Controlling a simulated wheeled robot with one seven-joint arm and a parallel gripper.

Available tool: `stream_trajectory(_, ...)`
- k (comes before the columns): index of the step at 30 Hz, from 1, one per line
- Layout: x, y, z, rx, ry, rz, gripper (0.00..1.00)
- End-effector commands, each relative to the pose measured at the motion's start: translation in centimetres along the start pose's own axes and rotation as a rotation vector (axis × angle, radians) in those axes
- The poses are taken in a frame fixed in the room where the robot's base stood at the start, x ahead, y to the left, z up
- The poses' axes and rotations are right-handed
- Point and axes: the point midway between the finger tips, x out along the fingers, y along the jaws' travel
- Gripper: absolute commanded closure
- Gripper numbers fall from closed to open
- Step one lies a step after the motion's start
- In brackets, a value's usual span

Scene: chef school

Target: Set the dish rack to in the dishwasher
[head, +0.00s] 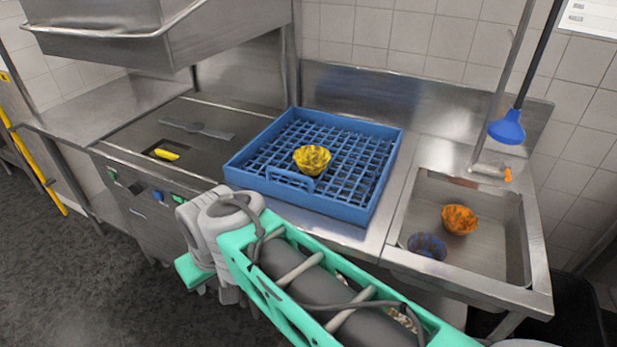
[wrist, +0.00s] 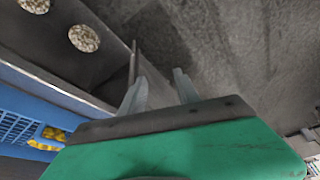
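The blue dish rack (head: 238,167) sits flat on the steel counter, between the dishwasher and the sink. A yellow bowl (head: 311,159) stands in it. The dishwasher (head: 135,185) is to the left of the rack. Its hood (head: 110,45) is raised, and the open bay shows a grey spray arm (head: 196,128) and a yellow piece (head: 166,154). In the wrist view, my gripper (wrist: 160,88) has its two fingers apart with nothing between them. It is in front of the counter, apart from the rack; the fingers are not clear in the head view.
A sink (head: 415,200) at right holds an orange bowl (head: 460,219) and a dark blue bowl (head: 427,246). A steel counter (head: 75,105) extends left of the dishwasher. The dark floor (head: 80,290) at front left is clear.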

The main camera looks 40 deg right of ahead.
Motion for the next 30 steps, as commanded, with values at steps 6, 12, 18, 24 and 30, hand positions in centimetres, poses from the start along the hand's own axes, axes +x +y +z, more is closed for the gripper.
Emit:
stream_trajectory(6, 6.0, 7.3, -7.5, 0.572, 0.112, -0.187, 0.62)
stream_trajectory(12, 7.6, 21.5, -11.8, 1.311, 0.327, -0.576, 0.62)
stream_trajectory(18, 4.3, 33.4, -9.6, 1.773, 0.523, -0.964, 0.62)
stream_trajectory(24, 3.5, 35.3, -9.6, 1.848, 0.560, -1.060, 0.62)
stream_trajectory(30, 5.5, 35.0, -12.9, 1.844, 0.556, -1.057, 0.62)
